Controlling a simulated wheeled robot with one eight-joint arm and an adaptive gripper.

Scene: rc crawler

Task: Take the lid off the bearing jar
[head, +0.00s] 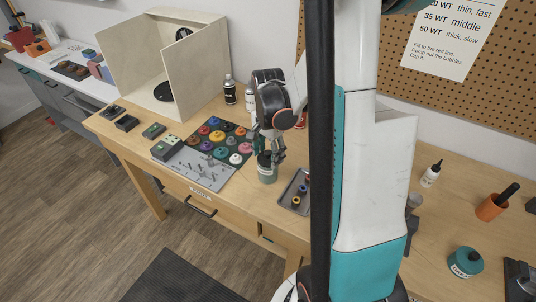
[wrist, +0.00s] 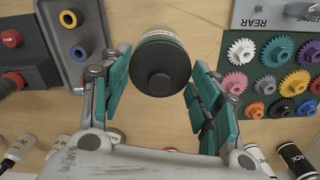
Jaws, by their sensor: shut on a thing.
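The bearing jar (head: 267,175) is a small green jar near the front edge of the bench, upright below my gripper (head: 270,155). The lid looks seated on the jar. The exact contact of the pads is partly hidden by the fingers in the head view.
A dark mat of coloured gears (head: 218,140) lies left of the jar, with a grey board (head: 200,170) in front. A grey parts tray (head: 292,190) is close on the right. Bottles (head: 230,90) stand behind. Another teal jar (head: 465,262) and an orange cup (head: 490,208) are far right.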

